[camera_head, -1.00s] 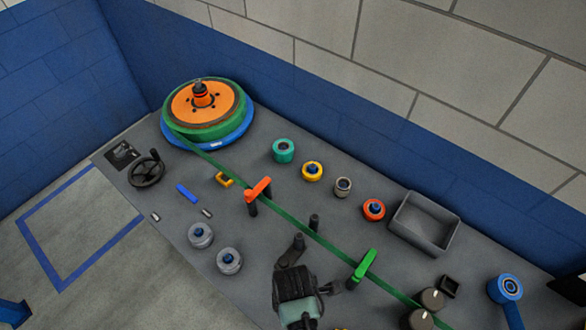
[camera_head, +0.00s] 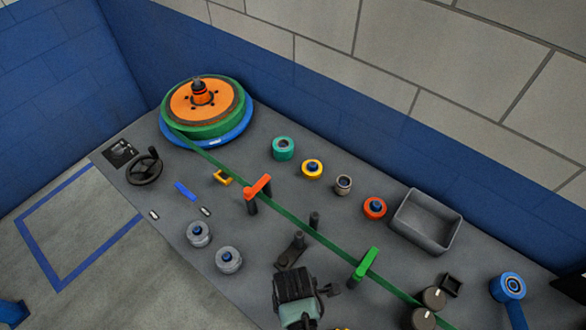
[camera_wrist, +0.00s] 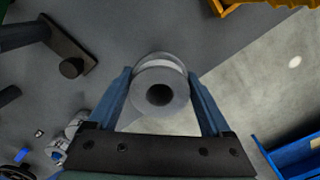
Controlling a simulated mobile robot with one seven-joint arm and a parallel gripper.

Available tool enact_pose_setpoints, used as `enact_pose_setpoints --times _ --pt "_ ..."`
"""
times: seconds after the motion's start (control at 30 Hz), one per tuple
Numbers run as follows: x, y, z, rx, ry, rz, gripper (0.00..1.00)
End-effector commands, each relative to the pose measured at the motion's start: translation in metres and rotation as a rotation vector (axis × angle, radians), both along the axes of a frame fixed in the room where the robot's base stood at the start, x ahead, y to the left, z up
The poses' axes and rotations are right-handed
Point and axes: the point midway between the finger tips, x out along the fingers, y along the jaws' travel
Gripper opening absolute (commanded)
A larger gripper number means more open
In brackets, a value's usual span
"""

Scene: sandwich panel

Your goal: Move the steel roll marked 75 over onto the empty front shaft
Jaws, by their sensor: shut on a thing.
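My gripper (camera_wrist: 160,92) is shut on a grey steel roll (camera_wrist: 176,103) with a dark bore, held between its blue fingers. No number can be read on it. In the head view my gripper shows from above near the front of the panel, and it hides the held roll. Two more grey rolls with blue centres, one (camera_head: 199,234) further left and one (camera_head: 228,260) closer to my gripper, sit along the front edge. Their markings are too small to read. I cannot make out the empty front shaft; the area under my gripper is hidden.
A dark crank arm with a peg (camera_head: 298,241) stands just behind my gripper. A green strip (camera_head: 305,226) runs from the large orange-and-green reel (camera_head: 203,105) past red and green levers (camera_head: 364,264). Other rollers and a grey bin (camera_head: 427,222) stand along the back.

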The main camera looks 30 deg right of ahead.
Motion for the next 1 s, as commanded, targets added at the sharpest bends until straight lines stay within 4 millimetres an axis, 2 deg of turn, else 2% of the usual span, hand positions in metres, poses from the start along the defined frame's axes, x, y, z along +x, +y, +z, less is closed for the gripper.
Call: enact_pose_setpoints --times 0.27,1.0 --pt "0.000 0.000 -0.001 0.000 -0.001 0.000 0.04" --pt "0.001 0.000 -0.038 0.000 -0.001 0.000 0.04"
